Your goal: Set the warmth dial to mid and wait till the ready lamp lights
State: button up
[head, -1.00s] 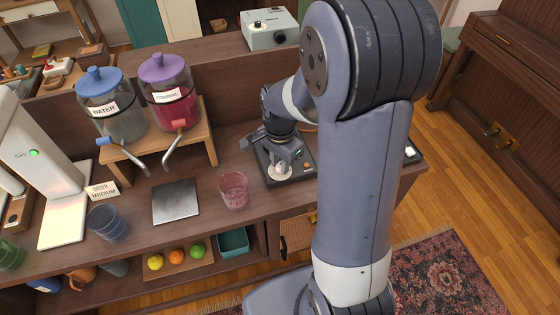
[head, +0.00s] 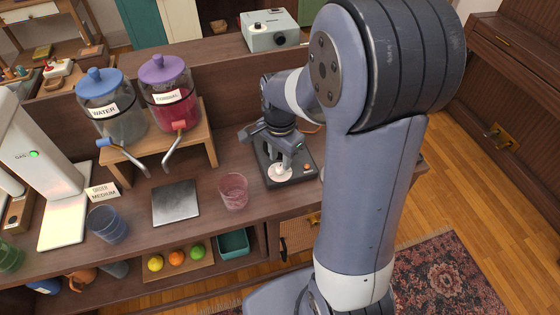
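The warmth dial device appears to be the dark flat unit (head: 268,178) on the counter, with a pale round dial (head: 280,172) on its top. A small orange-red spot (head: 307,167) shows at the dial's right; I cannot tell whether it is a lit lamp. My gripper (head: 282,152) points down over the dial, its fingers just above or at it. Contact and finger spacing are too small to make out. The dial's markings cannot be read.
Water (head: 112,110) and cordial (head: 170,95) dispensers stand on a wooden stand (head: 205,135). A blue cup (head: 107,224) and an order card reading medium (head: 103,192) are further left.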

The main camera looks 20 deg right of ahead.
aim_at(280, 166)
notch_tip(280, 166, up, 8)
dwell(0.5)
notch_tip(280, 166, down, 11)
jog(key=shift+r, duration=0.1)
dwell(0.4)
jog(key=shift+r, duration=0.1)
